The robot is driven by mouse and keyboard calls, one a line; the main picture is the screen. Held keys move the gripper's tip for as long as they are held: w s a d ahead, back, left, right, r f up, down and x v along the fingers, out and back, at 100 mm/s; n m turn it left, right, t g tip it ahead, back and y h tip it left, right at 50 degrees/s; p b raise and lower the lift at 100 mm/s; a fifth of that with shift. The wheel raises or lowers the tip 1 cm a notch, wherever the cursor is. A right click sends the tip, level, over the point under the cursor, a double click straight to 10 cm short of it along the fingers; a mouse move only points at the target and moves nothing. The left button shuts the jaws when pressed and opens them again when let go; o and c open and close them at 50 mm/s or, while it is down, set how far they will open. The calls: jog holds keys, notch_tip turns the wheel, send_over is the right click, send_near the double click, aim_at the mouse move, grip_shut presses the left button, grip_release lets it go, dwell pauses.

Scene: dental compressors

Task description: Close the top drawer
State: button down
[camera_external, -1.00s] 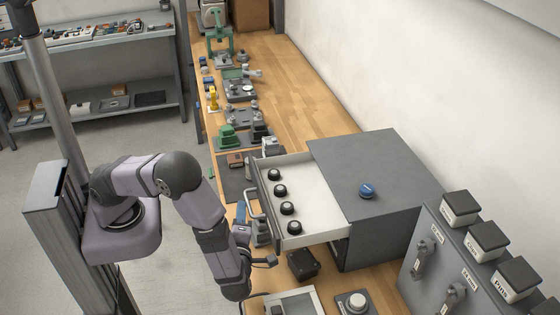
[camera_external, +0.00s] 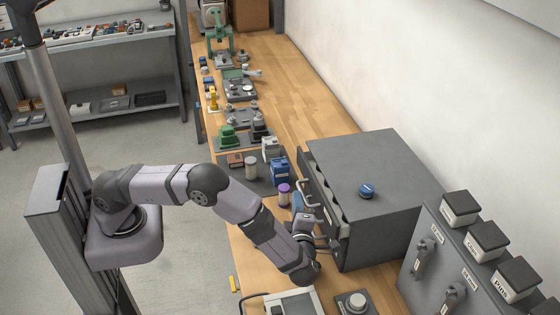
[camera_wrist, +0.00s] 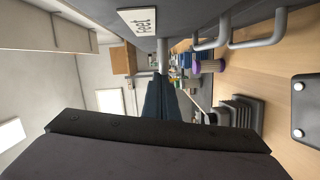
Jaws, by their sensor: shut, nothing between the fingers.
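The drawer's handle (camera_external: 310,193) faces my arm. My gripper (camera_external: 322,239) is shut and empty, close against the drawer front near its lower end; I cannot tell if it touches. In the wrist view, a grey front with a "Feet" label (camera_wrist: 140,23) and handles (camera_wrist: 240,40) shows at the top.
A purple-capped jar (camera_external: 285,194) and blue bottle (camera_external: 279,170) stand left of the drawer. A grey switch panel (camera_external: 445,260) with black-topped boxes stands right.

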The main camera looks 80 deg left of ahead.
jog(key=w+b, duration=0.1)
jog(key=w, duration=0.2)
jog(key=shift+f, duration=0.1)
jog(key=shift+w, duration=0.25)
jog(key=shift+r, duration=0.25)
jog(key=shift+r, duration=0.1)
jog(key=shift+s+r+p, duration=0.1)
jog(key=shift+s+p, duration=0.25)
jog(key=shift+p, duration=0.45)
jog(key=s+p, duration=0.3)
jog(key=b, duration=0.5)
send_near(308, 205)
jog(key=shift+s+a+r, duration=0.2)
jog(key=shift+s+a, duration=0.35)
jog(key=shift+s, duration=0.3)
jog(key=shift+s+a+r, duration=0.2)
jog(key=shift+s+a, duration=0.3)
jog(key=shift+s, duration=0.3)
